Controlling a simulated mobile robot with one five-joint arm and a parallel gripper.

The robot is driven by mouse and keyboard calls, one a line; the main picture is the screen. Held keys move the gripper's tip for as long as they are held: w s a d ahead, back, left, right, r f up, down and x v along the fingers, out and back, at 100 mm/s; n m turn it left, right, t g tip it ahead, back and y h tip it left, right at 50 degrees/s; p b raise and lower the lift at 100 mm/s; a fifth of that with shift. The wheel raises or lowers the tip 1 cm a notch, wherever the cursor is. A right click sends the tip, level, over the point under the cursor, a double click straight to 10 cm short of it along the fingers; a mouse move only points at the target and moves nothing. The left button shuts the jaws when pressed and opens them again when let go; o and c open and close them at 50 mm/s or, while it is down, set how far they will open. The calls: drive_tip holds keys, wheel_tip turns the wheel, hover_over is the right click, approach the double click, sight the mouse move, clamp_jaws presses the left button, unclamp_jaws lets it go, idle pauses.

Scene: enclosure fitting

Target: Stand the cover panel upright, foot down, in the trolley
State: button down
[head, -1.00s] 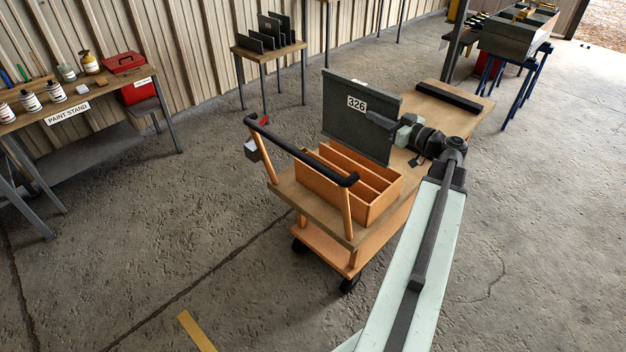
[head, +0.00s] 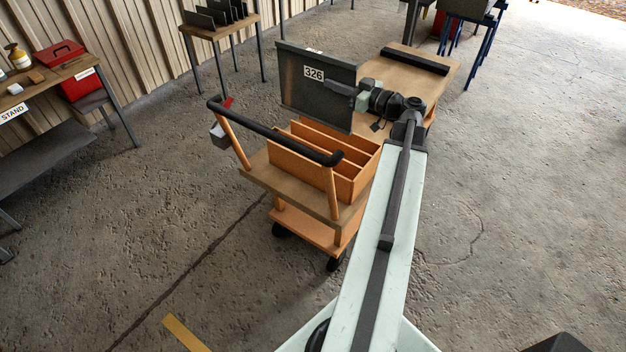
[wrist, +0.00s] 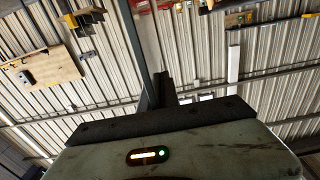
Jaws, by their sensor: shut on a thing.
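The cover panel (head: 300,95) is a dark grey plate with a white label reading 326. In the head view it is roughly upright, label the right way up, above the far part of the trolley's divided box. My gripper (head: 343,89) is shut on it at the right side. The trolley (head: 262,172) has a wooden deck, orange posts and a black handle. Its orange box (head: 345,185) has several long slots, and the panel's lower edge appears above them. I cannot tell which edge is the foot. The wrist view shows a pale housing with a light, and a dark block.
A dark bar (head: 414,61) lies on the trolley's far end. A small table (head: 218,30) with upright dark plates stands behind. The paint stand (head: 60,82) with a red toolbox (head: 60,54) is at the left. The floor on the right is clear.

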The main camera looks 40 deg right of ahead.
wheel_tip(320, 180, down, 19)
drive_tip(key=s+b, duration=0.1)
drive_tip(key=b, duration=1.5)
drive_tip(key=shift+s+d+r+b, duration=0.15)
drive_tip(key=shift+s+r+b, duration=0.05)
drive_tip(key=shift+s+b, duration=0.2)
wheel_tip(320, 180, down, 10)
drive_tip(key=b, duration=0.9)
drive_tip(key=shift+b, duration=0.4)
drive_tip(key=c, duration=1.6)
unclamp_jaws()
drive_tip(key=v, duration=1.2)
drive_tip(key=shift+r, duration=0.1)
